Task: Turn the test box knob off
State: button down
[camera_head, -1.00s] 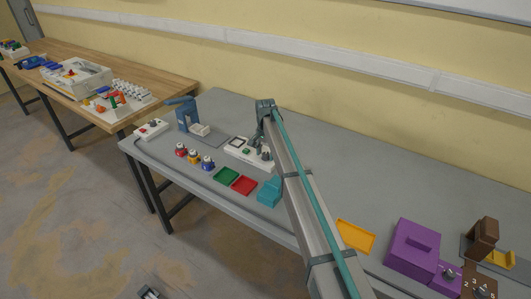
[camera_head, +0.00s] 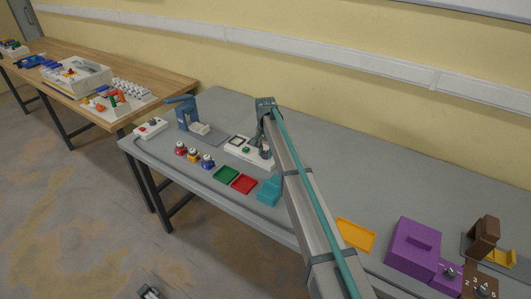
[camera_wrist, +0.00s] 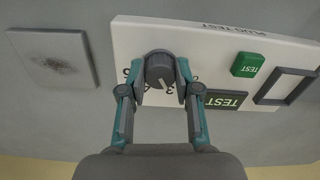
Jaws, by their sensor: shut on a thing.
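The white test box (camera_wrist: 215,50), marked "PLUG TEST", fills the upper middle of the wrist view; it also shows on the grey table in the head view (camera_head: 238,150). Its round dark grey knob (camera_wrist: 160,70) sits between the two fingertips of my gripper (camera_wrist: 159,85). The fingers are shut on the knob's sides. A white mark on the knob points down and slightly right in the wrist view. The digit 3 shows just below the knob, and other digits around it are partly hidden by the fingers. In the head view my arm largely hides the knob.
A green TEST button (camera_wrist: 247,64), a dark TEST label (camera_wrist: 226,100) and a square dark frame (camera_wrist: 285,87) are on the box. A grey plate (camera_wrist: 54,58) lies left of it. Green (camera_head: 226,174) and red (camera_head: 244,184) trays and a teal block (camera_head: 269,191) stand nearby.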

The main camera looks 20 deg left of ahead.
aim_at(266, 153)
jog(key=n+b, duration=0.1)
jog(key=n, duration=0.3)
jog(key=shift+d+n+b, duration=0.1)
jog(key=shift+n+b, duration=0.35)
jog(key=shift+n, duration=1.15)
jog(key=c, duration=0.8)
grip_release()
jog(key=shift+r, duration=0.15)
notch_tip(266, 153, up, 12)
jog(key=shift+f, duration=0.1)
